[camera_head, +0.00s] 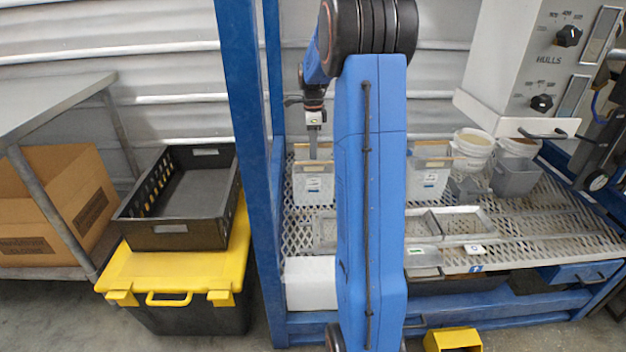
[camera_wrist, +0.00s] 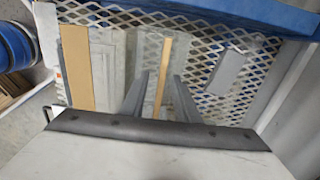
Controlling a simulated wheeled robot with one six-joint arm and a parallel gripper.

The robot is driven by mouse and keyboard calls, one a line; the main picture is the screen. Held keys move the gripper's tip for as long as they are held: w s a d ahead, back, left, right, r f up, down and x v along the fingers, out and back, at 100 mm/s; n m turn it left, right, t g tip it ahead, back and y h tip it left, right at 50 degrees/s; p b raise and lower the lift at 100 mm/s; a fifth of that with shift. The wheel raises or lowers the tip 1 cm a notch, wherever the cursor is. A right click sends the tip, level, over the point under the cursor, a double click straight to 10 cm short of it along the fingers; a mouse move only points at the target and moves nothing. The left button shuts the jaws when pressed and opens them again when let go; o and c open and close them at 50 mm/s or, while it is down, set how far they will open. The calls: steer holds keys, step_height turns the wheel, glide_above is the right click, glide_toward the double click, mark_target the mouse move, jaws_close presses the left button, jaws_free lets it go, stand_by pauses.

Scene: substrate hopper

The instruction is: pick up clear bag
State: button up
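A clear bag-like container (camera_head: 313,187) with a white label stands on the mesh bench just left of my blue arm. A second, similar one (camera_head: 430,180) with a tan strip on its top stands to the right of the arm. My gripper (camera_head: 313,152) points down at the top of the left one. In the wrist view my two grey fingers (camera_wrist: 157,82) are apart, with a thin wooden strip (camera_wrist: 163,70) showing between them, over clear grey material (camera_wrist: 118,45). I cannot tell whether the fingers touch it.
A blue post (camera_head: 243,120) stands close left of the gripper. White buckets (camera_head: 473,143) and a grey bin (camera_head: 515,178) stand at the back right. Shallow metal trays (camera_head: 460,222) lie in front. A black crate (camera_head: 180,232) sits on a yellow-lidded tote (camera_head: 200,268) at left.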

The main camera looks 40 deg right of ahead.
jaws_close()
